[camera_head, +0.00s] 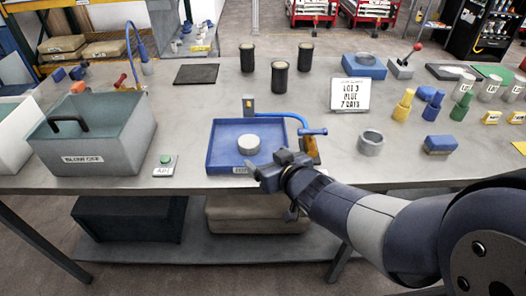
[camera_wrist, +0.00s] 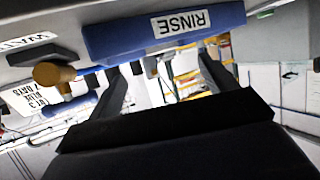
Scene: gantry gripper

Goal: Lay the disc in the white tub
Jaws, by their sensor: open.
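A pale grey-white disc (camera_head: 248,144) lies in a shallow blue tray (camera_head: 215,150) near the table's front edge. My gripper (camera_head: 262,168) is in front of the tray's right front corner, apart from the disc. In the wrist view my gripper (camera_wrist: 160,70) has its fingers spread with nothing between them. The blue tray's front (camera_wrist: 140,35), labelled RINSE, shows upside down beyond the fingers; the disc is not visible there. A pale open tub (camera_head: 110,158) with a black handle and greenish inside stands left. A whiter tub (camera_head: 10,150) is cut off by the left edge.
A blue tap-like pipe (camera_head: 290,117) with an orange-yellow body (camera_head: 310,149) stands at the tray's right. A green button box (camera_head: 165,166) sits between tub and tray. A grey ring (camera_head: 371,143) and a sign (camera_head: 350,95) are to the right. Black cups (camera_head: 279,78) stand behind.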

